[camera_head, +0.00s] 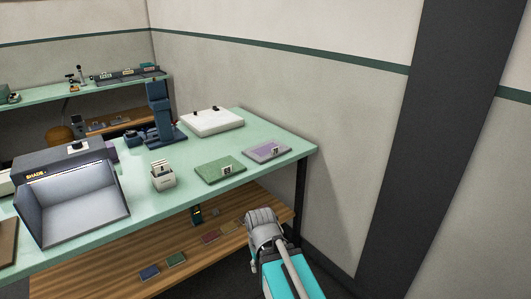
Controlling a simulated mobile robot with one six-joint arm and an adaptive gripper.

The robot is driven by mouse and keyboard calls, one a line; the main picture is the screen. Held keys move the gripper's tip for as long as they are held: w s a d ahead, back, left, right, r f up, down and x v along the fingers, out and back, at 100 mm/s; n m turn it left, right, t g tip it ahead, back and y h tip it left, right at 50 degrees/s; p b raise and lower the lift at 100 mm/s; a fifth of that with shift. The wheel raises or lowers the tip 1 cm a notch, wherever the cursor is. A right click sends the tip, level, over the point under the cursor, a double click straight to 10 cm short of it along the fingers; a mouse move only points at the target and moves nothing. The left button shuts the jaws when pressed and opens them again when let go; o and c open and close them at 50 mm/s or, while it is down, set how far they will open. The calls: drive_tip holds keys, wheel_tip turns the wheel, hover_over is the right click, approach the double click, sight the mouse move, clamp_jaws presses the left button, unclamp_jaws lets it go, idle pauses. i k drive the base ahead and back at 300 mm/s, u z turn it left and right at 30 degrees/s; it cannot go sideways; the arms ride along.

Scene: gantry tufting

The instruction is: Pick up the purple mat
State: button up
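Part of my arm, grey and teal, rises from the bottom of the picture in front of the table's right end. My gripper's fingers do not show.
On the green-topped table (105,229) stand a dark open booth marked SHADE (78,205), a small box of cards (163,181), a blue machine (160,115) and a white slab (212,121). The wooden lower shelf (110,280) holds several small coloured pieces. A dark pillar (425,140) stands right.

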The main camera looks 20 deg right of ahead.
sight(264, 152)
drive_tip(key=z, duration=0.05)
drive_tip(key=i, duration=1)
drive_tip(key=u, duration=0.05)
